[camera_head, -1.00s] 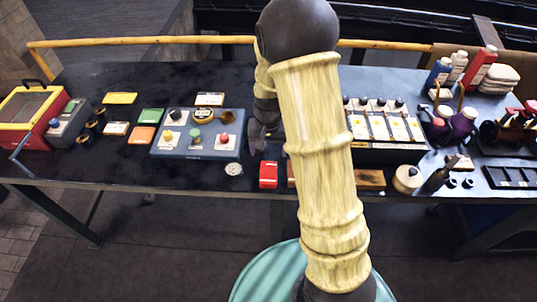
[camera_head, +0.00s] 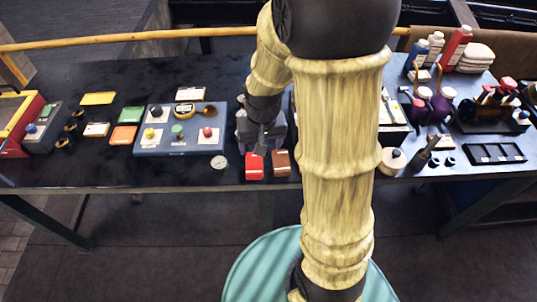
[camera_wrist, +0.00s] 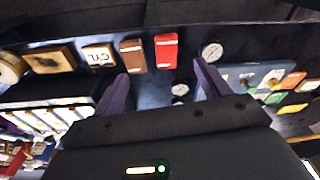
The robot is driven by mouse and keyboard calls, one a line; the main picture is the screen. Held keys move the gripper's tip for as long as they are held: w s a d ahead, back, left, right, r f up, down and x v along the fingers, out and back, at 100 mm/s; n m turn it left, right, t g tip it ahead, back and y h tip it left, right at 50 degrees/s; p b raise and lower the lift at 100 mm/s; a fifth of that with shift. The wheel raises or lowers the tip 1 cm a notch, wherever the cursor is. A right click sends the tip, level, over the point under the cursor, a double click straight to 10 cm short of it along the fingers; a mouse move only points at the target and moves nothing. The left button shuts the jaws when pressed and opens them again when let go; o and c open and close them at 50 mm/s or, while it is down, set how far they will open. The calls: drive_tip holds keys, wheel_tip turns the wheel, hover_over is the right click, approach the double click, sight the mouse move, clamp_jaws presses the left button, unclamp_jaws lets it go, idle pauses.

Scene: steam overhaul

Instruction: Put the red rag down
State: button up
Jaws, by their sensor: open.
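The red rag (camera_head: 255,166) looks like a small folded red block and lies on the dark bench near its front edge. It also shows in the wrist view (camera_wrist: 166,51), beyond the fingertips and between them. A brown block (camera_head: 281,162) of similar size lies just right of it in the head view. My gripper (camera_head: 262,146) hangs just behind the red rag in the head view, partly hidden by my arm. In the wrist view my gripper (camera_wrist: 162,76) has its two purple fingers spread wide, with nothing between them. The red rag is clear of the fingers there.
A round gauge (camera_head: 218,162) lies left of the red rag. A blue-grey panel (camera_head: 180,145) with coloured knobs stands behind it. A round cream pot (camera_head: 391,161) and a dark compartment tray (camera_head: 494,153) are to the right. Bare bench shows left of the gauge.

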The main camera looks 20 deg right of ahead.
drive_tip(key=s+r+n+t, duration=0.1)
drive_tip(key=s+r, duration=0.2)
drive_tip(key=s, duration=0.4)
drive_tip(key=shift+n, duration=0.3)
drive_tip(key=shift+o, duration=0.4)
drive_tip(key=shift+w, duration=0.1)
drive_tip(key=w+a+f+m+g+b, duration=0.1)
drive_tip(key=w+f+m+b, duration=0.1)
drive_tip(key=w, duration=1)
wheel_tip(320, 180, down, 3)
drive_tip(key=shift+w+r+m, duration=0.1)
drive_tip(key=shift+w+m, duration=0.1)
drive_tip(key=shift+m, duration=0.6)
drive_tip(key=shift+a, duration=0.1)
